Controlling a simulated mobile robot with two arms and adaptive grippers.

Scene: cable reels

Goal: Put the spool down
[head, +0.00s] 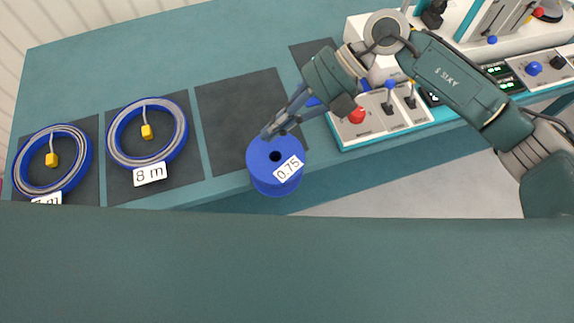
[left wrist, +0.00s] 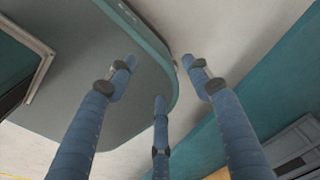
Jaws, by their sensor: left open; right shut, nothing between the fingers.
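The blue spool (head: 262,160) with a white "0.75" label stands upright in the head view, overlapping the table's front edge. I cannot tell whether it rests on the table or is held clear of it. My right gripper (head: 269,132) is at the spool's back upper rim, fingers together, with nothing seen between them. Whether the fingertips touch the rim is unclear. My left gripper (left wrist: 160,85) shows only in the left wrist view, its three fingers spread and empty, over floor and a rounded grey-green panel.
Two blue cable reels (head: 112,148) (head: 20,170) lie on dark mats at left, one labelled "8 m". An empty dark mat (head: 238,105) lies behind the spool. A control box (head: 350,135) with a red button and levers stands right. Blue parts show behind my right gripper.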

